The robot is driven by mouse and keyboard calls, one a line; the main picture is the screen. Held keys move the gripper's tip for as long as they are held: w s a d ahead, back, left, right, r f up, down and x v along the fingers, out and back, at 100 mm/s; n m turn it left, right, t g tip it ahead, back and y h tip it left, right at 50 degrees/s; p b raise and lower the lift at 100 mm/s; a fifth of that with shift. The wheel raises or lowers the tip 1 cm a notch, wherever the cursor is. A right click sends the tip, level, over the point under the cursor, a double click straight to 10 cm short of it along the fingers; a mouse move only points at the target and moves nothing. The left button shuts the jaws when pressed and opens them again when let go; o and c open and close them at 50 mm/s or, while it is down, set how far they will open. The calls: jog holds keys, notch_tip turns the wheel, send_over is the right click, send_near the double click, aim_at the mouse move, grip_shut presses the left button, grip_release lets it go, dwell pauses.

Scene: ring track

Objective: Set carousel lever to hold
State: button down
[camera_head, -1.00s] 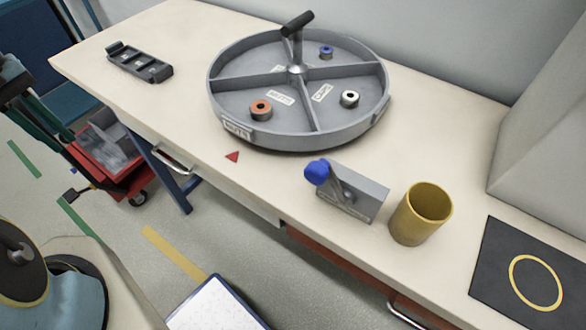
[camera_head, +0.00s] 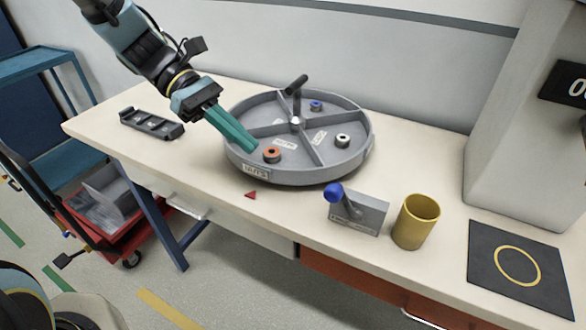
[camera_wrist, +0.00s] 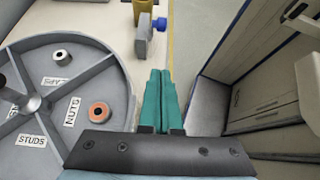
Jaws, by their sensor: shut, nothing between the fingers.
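The carousel lever is a blue-knobbed handle (camera_head: 336,193) on a grey lever box (camera_head: 358,214) at the table's front edge, leaning left in the head view. The blue knob also shows near the top of the wrist view (camera_wrist: 160,24). The grey round carousel (camera_head: 307,172) with dividers stands behind and left of the box. My gripper (camera_head: 250,146) is shut and empty, its green fingers over the left front part of the carousel in the head view. It is apart from the lever. The box's label is too small to read.
The carousel holds an orange-topped ring (camera_head: 271,155), a white one (camera_head: 342,140) and a blue one (camera_head: 316,105). A yellow cup (camera_head: 416,222) stands right of the lever box. A black tray (camera_head: 152,124) lies at the left. A red triangle (camera_head: 250,195) marks the table.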

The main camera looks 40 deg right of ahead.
jog(key=s+r+p+x, duration=0.1)
jog(key=r+p+x, duration=0.1)
jog(key=x, duration=1)
jog(key=shift+s+d+p, duration=0.3)
jog(key=shift+s+p, duration=0.15)
jog(key=shift+p, duration=0.15)
jog(key=shift+r, duration=0.1)
